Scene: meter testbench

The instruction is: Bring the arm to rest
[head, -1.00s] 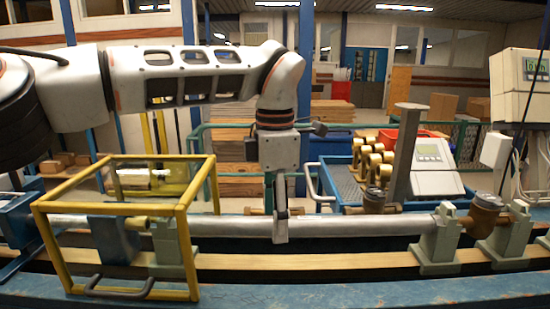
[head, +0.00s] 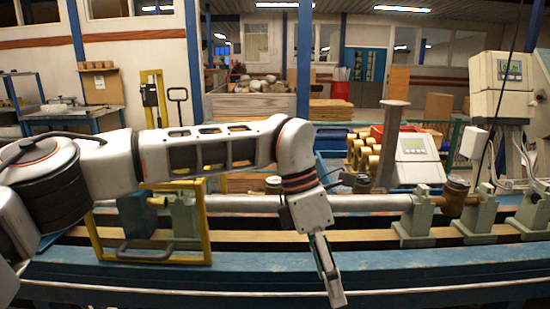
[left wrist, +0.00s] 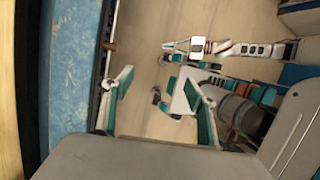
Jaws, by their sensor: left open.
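My left arm reaches in from the left in the head view. Its gripper (head: 330,272) hangs tilted down in front of the pipe (head: 360,202), over the blue front beam of the bench, apart from the pipe. In the left wrist view the fingers (left wrist: 160,95) of this gripper are spread with nothing between them, above the floor. A white jointed arm shows at the upper right of the wrist view, seemingly my right one. The small gripper at its end (left wrist: 182,48) is too small to read.
The yellow guard frame (head: 207,222) stands at the bench's left, behind my arm. Clamp stands (head: 417,222) hold the pipe at the right, near a brass meter (head: 456,196) and a grey display unit (head: 416,160). The blue bench edge (left wrist: 72,75) lies left in the wrist view, with open floor beside it.

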